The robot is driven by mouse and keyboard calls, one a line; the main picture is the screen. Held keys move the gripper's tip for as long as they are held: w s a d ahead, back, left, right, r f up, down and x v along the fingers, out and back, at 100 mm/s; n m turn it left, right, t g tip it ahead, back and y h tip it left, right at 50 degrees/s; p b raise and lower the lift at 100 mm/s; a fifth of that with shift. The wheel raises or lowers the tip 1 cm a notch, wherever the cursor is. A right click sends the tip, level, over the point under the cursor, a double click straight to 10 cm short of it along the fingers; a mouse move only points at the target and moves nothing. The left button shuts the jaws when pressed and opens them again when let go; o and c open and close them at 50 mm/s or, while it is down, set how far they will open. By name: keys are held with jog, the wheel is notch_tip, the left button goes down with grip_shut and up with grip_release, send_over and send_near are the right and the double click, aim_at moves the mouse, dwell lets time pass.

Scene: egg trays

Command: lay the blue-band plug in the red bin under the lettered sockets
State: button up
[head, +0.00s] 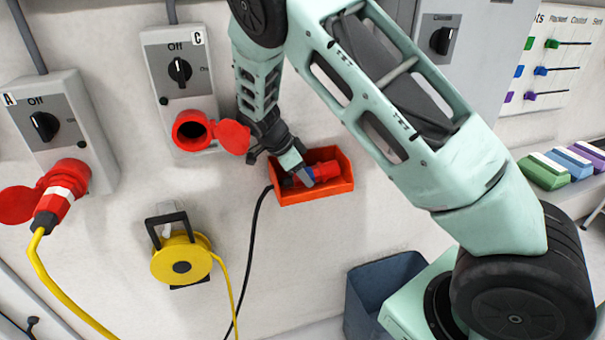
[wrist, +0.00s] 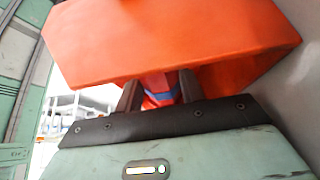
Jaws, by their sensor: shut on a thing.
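The red bin (head: 318,192) is fixed to the wall below and to the right of socket C (head: 193,131), whose lid hangs open. My gripper (head: 301,178) is at the bin's left part, its fingertips over the bin's inside. It is shut on a red plug with a blue band (head: 308,177). In the wrist view the plug (wrist: 160,92) shows between the two fingers (wrist: 158,90), with the bin's orange-red wall (wrist: 170,45) filling the upper part. Whether the plug touches the bin's floor cannot be told. A black cable runs down from the bin's left side.
Socket A (head: 45,125) at left has a red plug with a white band (head: 62,193) and a yellow cable in it. A yellow cable reel (head: 181,260) hangs lower on the wall. A grey-blue waste bin (head: 375,290) stands below. Coloured boxes (head: 570,165) lie at right.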

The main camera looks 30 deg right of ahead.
jog(key=o, duration=0.7)
jog(key=b+v, duration=0.2)
jog(key=v, duration=0.5)
jog(key=shift+a+r, duration=0.1)
jog(key=shift+r, duration=0.15)
jog(key=shift+s+n, duration=0.25)
jog(key=shift+n, duration=0.05)
jog(key=s+a+r+n+t+y, duration=0.2)
jog(key=s+n+t+y, duration=0.3)
jog(key=s+n, duration=1.4)
jog(key=s+a+n+g, duration=0.1)
jog(key=s+a+n, duration=0.2)
jog(key=a, duration=0.3)
jog(key=s+a+r+n+g+y, duration=0.1)
jog(key=s+a+n, duration=0.2)
jog(key=s+a, duration=0.2)
jog(key=s+a+r+n+g, duration=0.1)
jog(key=s+a+n, duration=0.2)
jog(key=a, duration=0.4)
jog(key=shift+s+a, duration=0.35)
jog(key=shift+s, duration=0.55)
